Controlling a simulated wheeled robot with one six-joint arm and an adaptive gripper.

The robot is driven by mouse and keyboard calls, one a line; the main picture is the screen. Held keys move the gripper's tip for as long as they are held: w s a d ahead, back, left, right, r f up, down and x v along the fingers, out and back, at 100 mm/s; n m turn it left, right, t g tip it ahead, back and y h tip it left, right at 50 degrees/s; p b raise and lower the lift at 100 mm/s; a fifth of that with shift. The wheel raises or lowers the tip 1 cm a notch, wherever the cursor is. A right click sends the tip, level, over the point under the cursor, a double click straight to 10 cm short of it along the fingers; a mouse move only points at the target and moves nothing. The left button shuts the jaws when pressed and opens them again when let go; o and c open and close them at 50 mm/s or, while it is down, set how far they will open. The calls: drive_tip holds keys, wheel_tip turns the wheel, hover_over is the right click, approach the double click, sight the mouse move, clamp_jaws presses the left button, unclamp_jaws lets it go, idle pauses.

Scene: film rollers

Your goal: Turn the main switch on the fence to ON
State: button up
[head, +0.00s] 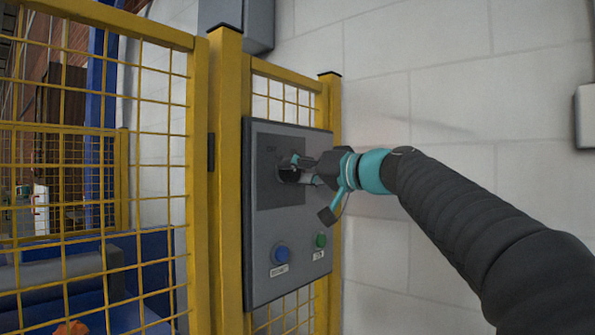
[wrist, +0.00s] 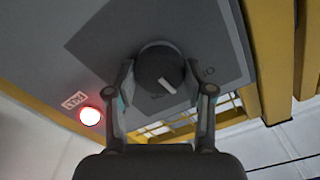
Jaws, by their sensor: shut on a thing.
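The main switch is a round dark knob (wrist: 158,62) on the dark grey plate of the control panel (head: 262,225). In the head view the knob (head: 289,176) is mostly hidden by my gripper (head: 298,165). In the wrist view my gripper (wrist: 160,80) has one finger on each side of the knob and is shut on it. A pale pointer line on the knob slants toward the lower right of that view. An OFF-like label shows at the plate's upper left in the head view; lettering right of the knob in the wrist view is partly hidden.
A blue button (head: 280,255) and a green button (head: 320,240) sit low on the panel. In the wrist view a lamp (wrist: 90,116) glows white-red. Yellow mesh fence (head: 95,170) stands left; a white block wall (head: 440,80) is behind.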

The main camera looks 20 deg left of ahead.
drive_tip(key=m+p, duration=0.1)
drive_tip(key=m, duration=0.3)
drive_tip(key=shift+r+m, duration=0.1)
drive_tip(key=shift+m, duration=0.2)
drive_tip(key=shift+m+p, duration=0.6)
drive_tip(key=shift+m, duration=1.3)
drive_tip(key=o, duration=1.2)
drive_tip(key=shift+c, duration=0.2)
drive_tip(key=v, duration=1.2)
